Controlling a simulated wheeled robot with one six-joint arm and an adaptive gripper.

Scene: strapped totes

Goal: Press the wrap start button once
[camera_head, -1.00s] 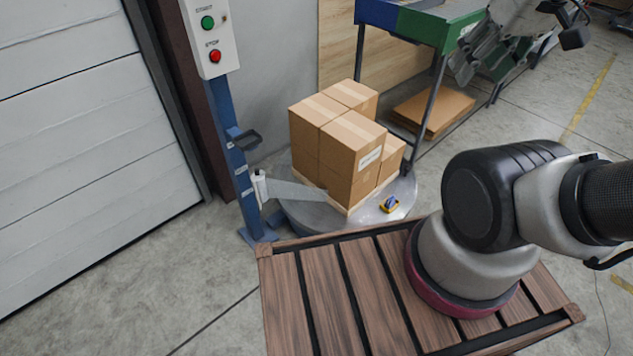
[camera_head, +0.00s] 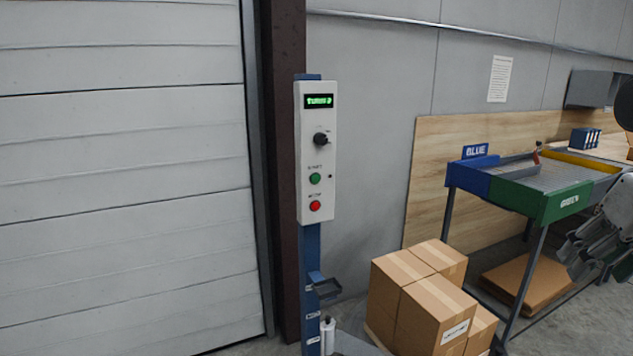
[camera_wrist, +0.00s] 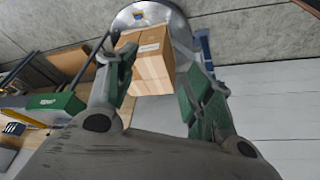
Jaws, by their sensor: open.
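The wrap control panel (camera_head: 328,150) is a white box on a blue post in the head view. Its green start button (camera_head: 315,178) sits above a red stop button (camera_head: 314,206). A black knob (camera_head: 321,139) and a lit green display (camera_head: 319,101) are above them. My gripper (camera_wrist: 165,90) is open in the wrist view, its two green-grey fingers apart with nothing between them. Part of my gripper also shows at the right edge of the head view (camera_head: 600,235), well away from the panel. The buttons cannot be made out in the wrist view.
Stacked cardboard boxes (camera_head: 430,300) stand right of the post; the wrist view shows them on a round turntable (camera_wrist: 180,30). A sorting table with blue and green bins (camera_head: 560,203) is further right. A ribbed door (camera_head: 120,180) fills the left. A bracket (camera_head: 327,288) juts from the post.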

